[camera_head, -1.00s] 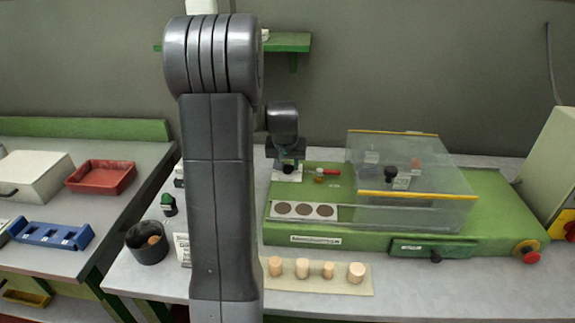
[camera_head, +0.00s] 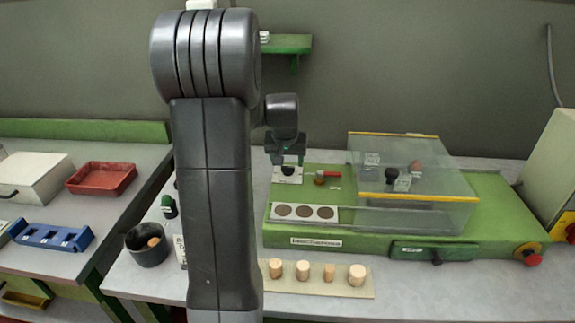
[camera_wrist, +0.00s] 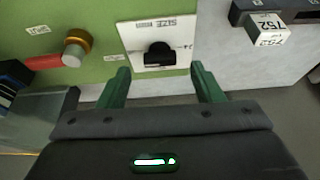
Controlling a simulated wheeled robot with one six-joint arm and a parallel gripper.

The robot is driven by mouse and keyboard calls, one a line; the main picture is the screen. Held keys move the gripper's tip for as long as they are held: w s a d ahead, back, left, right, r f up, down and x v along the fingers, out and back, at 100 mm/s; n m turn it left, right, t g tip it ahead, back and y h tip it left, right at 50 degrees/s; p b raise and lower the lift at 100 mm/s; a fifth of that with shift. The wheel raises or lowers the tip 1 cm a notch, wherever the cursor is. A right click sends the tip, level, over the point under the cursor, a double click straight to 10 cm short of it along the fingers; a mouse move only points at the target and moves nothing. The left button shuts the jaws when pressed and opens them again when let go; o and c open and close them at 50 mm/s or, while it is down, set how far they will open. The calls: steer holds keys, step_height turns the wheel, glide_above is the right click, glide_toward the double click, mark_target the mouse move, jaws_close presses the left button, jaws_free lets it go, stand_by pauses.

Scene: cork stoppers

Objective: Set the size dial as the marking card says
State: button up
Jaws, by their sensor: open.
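The size dial (camera_wrist: 158,54) is a black knob on a white plate marked SIZE, set on the green machine top. In the head view the dial (camera_head: 288,171) is at the machine's left back corner. My gripper (camera_wrist: 160,82) is open and empty, its green fingers just short of the plate, one to each side of the knob's line. In the head view my gripper (camera_head: 287,153) hangs just above and behind the dial. A white card (camera_head: 180,250) with print, possibly the marking card, is partly hidden behind my arm; its text is unreadable.
A brass-collared, red-handled part (camera_wrist: 75,50) lies beside the dial plate. A clear cover (camera_head: 415,205) stands on the machine. Several corks (camera_head: 330,273) stand in front; a dark cup (camera_head: 149,245) is at left.

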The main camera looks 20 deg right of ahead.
mark_target(288, 168)
steer(key=v, duration=1)
steer(key=shift+s+r, duration=0.2)
steer(key=shift+r, duration=0.2)
steer(key=x, duration=1.4)
steer(key=shift+a+r, duration=0.1)
steer(key=shift+r, duration=0.1)
